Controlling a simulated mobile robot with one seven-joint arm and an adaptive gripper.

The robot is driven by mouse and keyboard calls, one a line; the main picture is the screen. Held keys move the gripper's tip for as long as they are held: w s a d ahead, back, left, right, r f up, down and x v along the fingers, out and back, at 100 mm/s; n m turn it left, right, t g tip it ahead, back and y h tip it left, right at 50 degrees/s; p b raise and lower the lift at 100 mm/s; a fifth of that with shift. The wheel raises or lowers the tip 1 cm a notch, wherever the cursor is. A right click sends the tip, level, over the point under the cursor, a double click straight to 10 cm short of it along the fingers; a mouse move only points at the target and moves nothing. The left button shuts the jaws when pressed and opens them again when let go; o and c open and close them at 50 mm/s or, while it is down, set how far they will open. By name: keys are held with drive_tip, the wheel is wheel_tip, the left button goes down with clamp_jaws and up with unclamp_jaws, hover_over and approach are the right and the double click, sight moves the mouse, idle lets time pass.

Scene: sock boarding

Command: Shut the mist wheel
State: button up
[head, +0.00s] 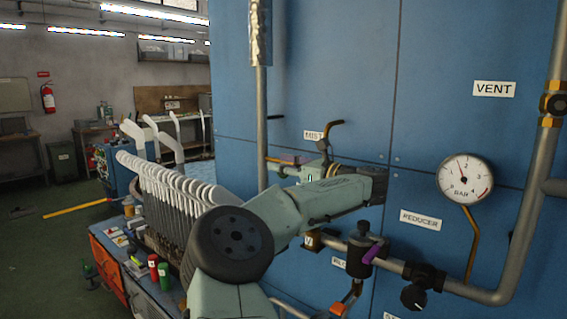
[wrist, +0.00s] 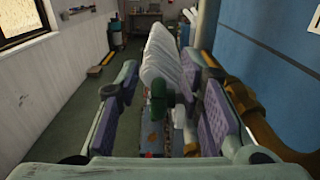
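The MIST label (head: 314,135) is on the blue wall panel, with a bent brass pipe (head: 333,128) beside it. My gripper (head: 294,167) is just below that label, partly covering the valve there, so the mist wheel cannot be made out in the head view. In the wrist view my gripper (wrist: 160,115) is open, its two purple pads well apart. A dark green rounded part (wrist: 158,98) shows between the pads, perhaps the wheel edge-on; I cannot tell whether anything touches it. A brass pipe (wrist: 262,108) passes outside the right finger.
White sock boards (head: 165,185) stand in a row on the bench at left. A pressure gauge (head: 465,178), a REDUCER label (head: 421,219) and grey pipes (head: 510,262) are at right, close to my arm. A black-and-purple valve part (head: 360,252) sits below my wrist.

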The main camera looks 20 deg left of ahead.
drive_tip(key=shift+c, duration=0.4)
clamp_jaws()
